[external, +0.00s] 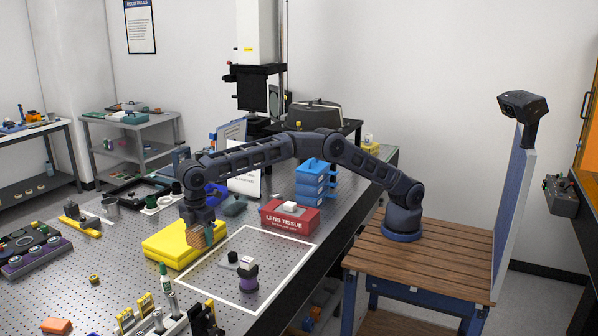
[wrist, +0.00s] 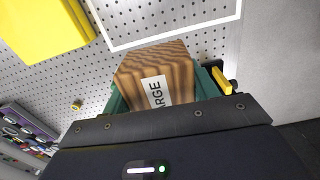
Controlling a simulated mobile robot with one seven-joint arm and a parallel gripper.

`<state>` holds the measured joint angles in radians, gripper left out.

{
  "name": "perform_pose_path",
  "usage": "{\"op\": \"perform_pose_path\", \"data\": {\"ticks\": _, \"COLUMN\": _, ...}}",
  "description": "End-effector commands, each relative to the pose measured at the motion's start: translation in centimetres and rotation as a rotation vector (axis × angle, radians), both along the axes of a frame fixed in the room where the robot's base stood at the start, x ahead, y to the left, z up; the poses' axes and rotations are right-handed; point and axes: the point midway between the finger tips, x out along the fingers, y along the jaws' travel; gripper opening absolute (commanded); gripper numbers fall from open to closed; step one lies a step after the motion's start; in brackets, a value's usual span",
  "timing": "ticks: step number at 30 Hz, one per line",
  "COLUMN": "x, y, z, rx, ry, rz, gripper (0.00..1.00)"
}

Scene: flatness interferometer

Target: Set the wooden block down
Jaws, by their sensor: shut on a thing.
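The wooden block (external: 195,236) has striped brown grain. In the wrist view the wooden block (wrist: 156,76) shows a white label, of which "ARGE" can be read. My gripper (external: 201,232) is shut on it, with a green finger on each side of the block in the wrist view (wrist: 160,92). In the external view the block hangs at the near side of the yellow case (external: 168,246), left of the white outlined square. Whether the block touches the case or the table cannot be told.
A red lens tissue box (external: 290,217) and blue stacked boxes (external: 313,181) stand behind. Part of the outlined area is bare.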

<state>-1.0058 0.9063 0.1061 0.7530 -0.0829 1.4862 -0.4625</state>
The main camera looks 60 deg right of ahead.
Motion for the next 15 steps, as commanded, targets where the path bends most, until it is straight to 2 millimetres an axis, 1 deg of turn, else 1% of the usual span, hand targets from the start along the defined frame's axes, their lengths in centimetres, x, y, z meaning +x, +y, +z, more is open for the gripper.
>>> {"op": "perform_pose_path", "data": {"ticks": 1, "x": 1.6, "y": -1.4, "z": 0.2, "rx": 0.001, "ry": 0.000, "rz": 0.001, "gripper": 0.33}}
{"op": "perform_pose_path", "data": {"ticks": 3, "x": 3.2, "y": -2.9, "z": 0.2, "rx": 0.001, "ry": 0.000, "rz": 0.008, "gripper": 0.33}}
{"op": "perform_pose_path", "data": {"ticks": 6, "x": 5.0, "y": -4.7, "z": 0.2, "rx": 0.001, "ry": -0.001, "rz": 0.018, "gripper": 0.33}}
{"op": "perform_pose_path", "data": {"ticks": 9, "x": 6.1, "y": -5.9, "z": 0.1, "rx": 0.001, "ry": -0.001, "rz": 0.025, "gripper": 0.33}}
{"op": "perform_pose_path", "data": {"ticks": 11, "x": 6.4, "y": -6.2, "z": 0.0, "rx": 0.001, "ry": -0.001, "rz": 0.029, "gripper": 0.33}}
{"op": "perform_pose_path", "data": {"ticks": 14, "x": 6.6, "y": -6.5, "z": -1.1, "rx": -0.002, "ry": 0.000, "rz": 0.032, "gripper": 0.33}}
{"op": "perform_pose_path", "data": {"ticks": 15, "x": 6.6, "y": -6.5, "z": -1.7, "rx": -0.001, "ry": 0.000, "rz": 0.032, "gripper": 0.33}}
